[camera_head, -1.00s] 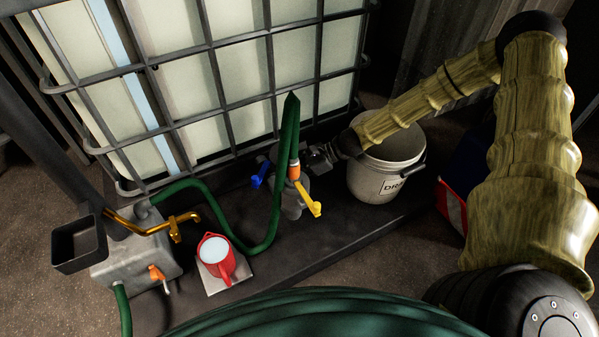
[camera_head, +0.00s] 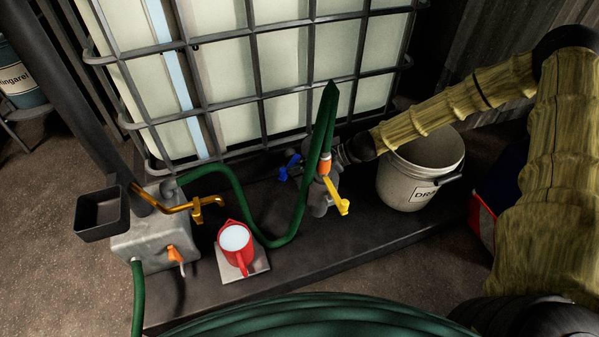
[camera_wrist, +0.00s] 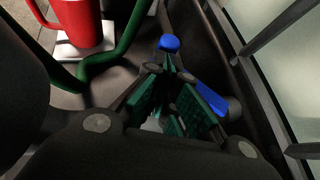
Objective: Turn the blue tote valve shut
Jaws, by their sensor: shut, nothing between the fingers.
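The blue tote valve handle (camera_head: 290,168) is low in front of the caged tote (camera_head: 225,90), left of the green hose (camera_head: 318,125). In the wrist view two blue parts show: a rounded end (camera_wrist: 169,43) beyond my fingertips and a flat piece (camera_wrist: 209,99) beside the right finger. My gripper (camera_wrist: 170,72) is shut and empty, its green-padded fingers converging between these parts. I cannot tell whether a finger touches the blue. In the head view my gripper (camera_head: 343,153) is small, dark and partly hidden behind the hose and valve fitting.
A yellow handle (camera_head: 337,197) sits on the fitting under the hose. A white drain bucket (camera_head: 407,186) stands right, below my forearm. A red jug (camera_head: 236,247) stands on a pale plate (camera_head: 258,267) at left. A brass tap (camera_head: 197,208) is further left. The tote's cage bars are close.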

